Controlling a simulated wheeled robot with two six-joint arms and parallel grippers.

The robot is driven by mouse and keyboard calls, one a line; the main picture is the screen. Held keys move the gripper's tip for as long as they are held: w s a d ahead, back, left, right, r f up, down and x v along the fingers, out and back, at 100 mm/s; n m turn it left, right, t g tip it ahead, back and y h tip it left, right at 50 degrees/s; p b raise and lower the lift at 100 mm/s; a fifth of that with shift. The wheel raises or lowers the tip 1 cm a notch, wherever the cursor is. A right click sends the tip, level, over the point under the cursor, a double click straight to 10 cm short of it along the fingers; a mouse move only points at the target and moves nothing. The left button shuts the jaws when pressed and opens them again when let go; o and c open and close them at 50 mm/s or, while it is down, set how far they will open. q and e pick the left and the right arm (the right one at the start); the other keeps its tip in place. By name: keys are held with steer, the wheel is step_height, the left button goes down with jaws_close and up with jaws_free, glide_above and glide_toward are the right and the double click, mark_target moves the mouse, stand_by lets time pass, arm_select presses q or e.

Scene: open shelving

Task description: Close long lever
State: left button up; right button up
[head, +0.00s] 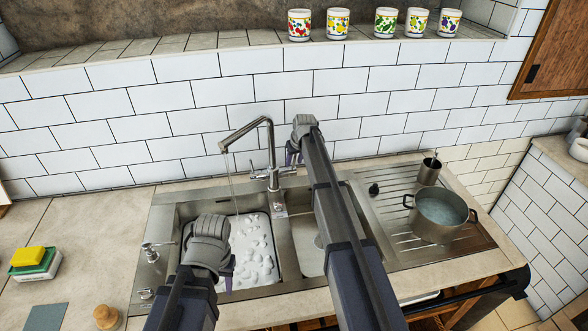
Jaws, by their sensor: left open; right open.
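A tall steel faucet (269,140) stands behind the sink, and a stream of water (235,185) runs from its spout into the left basin. A small lever-like part (259,176) sticks out left at the faucet's base; its exact position is hard to read. My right gripper (292,154) is open just to the right of the faucet, its fingers mostly hidden by my arm. I cannot tell whether it touches the faucet. My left gripper (230,268) is open over the left basin, partly hidden by its wrist.
The left basin (184,213) holds foamy water. A pot (437,217) and a steel cup (429,170) stand on the drainboard at right. A soap dispenser (150,250) and sponges (29,262) are at left. Several cups line the ledge above.

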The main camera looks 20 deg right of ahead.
steer(key=shift+w+f, duration=0.25)
steer(key=shift+f, duration=0.35)
steer(key=shift+r, duration=0.1)
jaws_close()
stand_by(0.9)
